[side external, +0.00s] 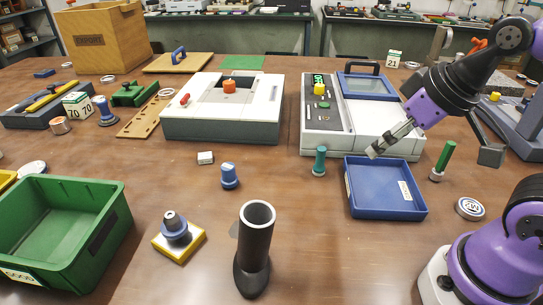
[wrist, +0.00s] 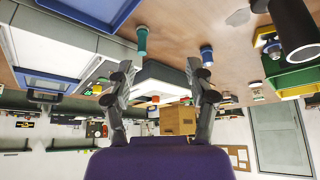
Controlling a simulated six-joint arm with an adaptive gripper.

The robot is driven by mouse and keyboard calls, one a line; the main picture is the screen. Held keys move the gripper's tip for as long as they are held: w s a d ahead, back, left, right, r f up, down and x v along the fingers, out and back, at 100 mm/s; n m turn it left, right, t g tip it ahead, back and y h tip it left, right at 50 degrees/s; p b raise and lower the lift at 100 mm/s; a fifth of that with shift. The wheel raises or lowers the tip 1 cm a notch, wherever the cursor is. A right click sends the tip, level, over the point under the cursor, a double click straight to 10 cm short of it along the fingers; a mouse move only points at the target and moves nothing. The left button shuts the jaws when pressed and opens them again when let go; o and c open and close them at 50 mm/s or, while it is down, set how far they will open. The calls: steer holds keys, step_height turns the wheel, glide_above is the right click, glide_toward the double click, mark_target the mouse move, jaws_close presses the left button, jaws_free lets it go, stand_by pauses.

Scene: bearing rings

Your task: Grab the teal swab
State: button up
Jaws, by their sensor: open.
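The teal swab (side external: 319,161) stands upright on the brown table, just left of the blue tray, in the side external view. In the wrist view the teal swab (wrist: 142,41) shows above and slightly left of the gap between my fingers. My gripper (side external: 374,151) is in the air to the right of the swab, over the back edge of the blue tray, pointing down and left. It is open and empty, with its two fingers apart in the wrist view (wrist: 161,72). The gripper does not touch the swab.
The blue tray (side external: 384,205) lies right of the swab, and a grey-white instrument (side external: 322,143) stands close behind it. A similar green piece (side external: 444,160) stands right of the tray. A blue piece (side external: 229,177) and a black tube (side external: 256,240) stand nearer left. Table in front of the swab is clear.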

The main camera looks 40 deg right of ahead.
glide_toward(318, 160)
steer(key=v, duration=0.4)
steer(key=shift+m+g, duration=0.5)
steer(key=shift+g, duration=0.1)
steer(key=x, duration=0.3)
steer(key=w+d+x, duration=0.1)
steer(key=x, duration=0.5)
steer(key=shift+w+d+r, duration=0.1)
steer(key=shift+w+d, duration=0.05)
steer(key=shift+w, duration=0.35)
steer(key=shift+x, duration=2.8)
jaws_close()
